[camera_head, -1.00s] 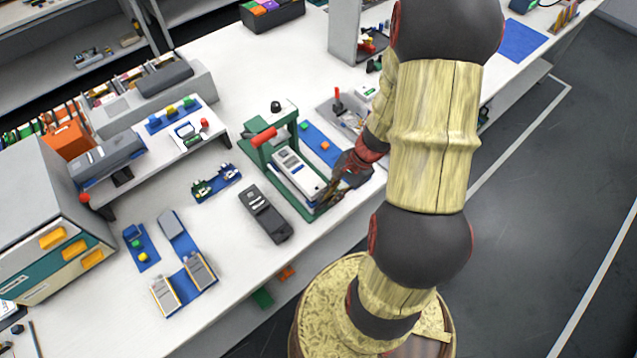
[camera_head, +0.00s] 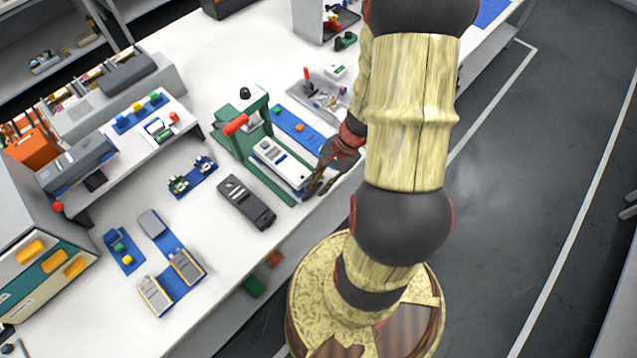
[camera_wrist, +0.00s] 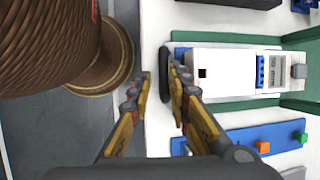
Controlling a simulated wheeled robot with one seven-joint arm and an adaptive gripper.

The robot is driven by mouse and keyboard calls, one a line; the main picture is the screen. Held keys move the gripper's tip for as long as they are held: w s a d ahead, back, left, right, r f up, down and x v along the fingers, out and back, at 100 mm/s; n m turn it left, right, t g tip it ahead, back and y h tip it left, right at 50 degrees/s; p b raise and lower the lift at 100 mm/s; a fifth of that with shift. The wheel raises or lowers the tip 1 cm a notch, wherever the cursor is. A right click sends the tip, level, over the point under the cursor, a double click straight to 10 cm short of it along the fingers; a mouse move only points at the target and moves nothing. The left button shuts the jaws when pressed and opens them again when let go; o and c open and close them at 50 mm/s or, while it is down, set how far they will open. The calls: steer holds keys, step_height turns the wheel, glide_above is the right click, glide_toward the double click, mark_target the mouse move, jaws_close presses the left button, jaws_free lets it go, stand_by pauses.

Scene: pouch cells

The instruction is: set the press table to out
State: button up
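The green press (camera_head: 226,147) with a red lever handle stands on the white bench. Its press table is a white block (camera_head: 281,163) on a blue plate between green rails, and it reaches to the front end of the press. The press table (camera_wrist: 222,68) fills the upper right of the wrist view. My gripper (camera_head: 311,188) is at the front end of the press table, near the bench edge. In the wrist view my gripper (camera_wrist: 157,82) has its fingers apart, the right one close to the table's near end. Whether a fingertip touches it I cannot tell.
A dark device (camera_head: 246,202) lies left of the press. A blue strip (camera_head: 300,130) with small coloured blocks lies right of it, with a grey tray (camera_head: 322,97) beyond. The bench edge runs close beneath my gripper.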

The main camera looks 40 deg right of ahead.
steer(key=v, duration=1.2)
stand_by(0.6)
steer(key=a+r+n+t+h, duration=0.3)
steer(key=a+r+n+h, duration=0.1)
steer(key=a+r+n, duration=1.3)
steer(key=a+r, duration=0.3)
steer(key=r, duration=0.1)
steer(key=shift+w+r+t+h, duration=0.2)
steer(key=shift+r+t+h, duration=0.1)
steer(key=shift+t, duration=0.1)
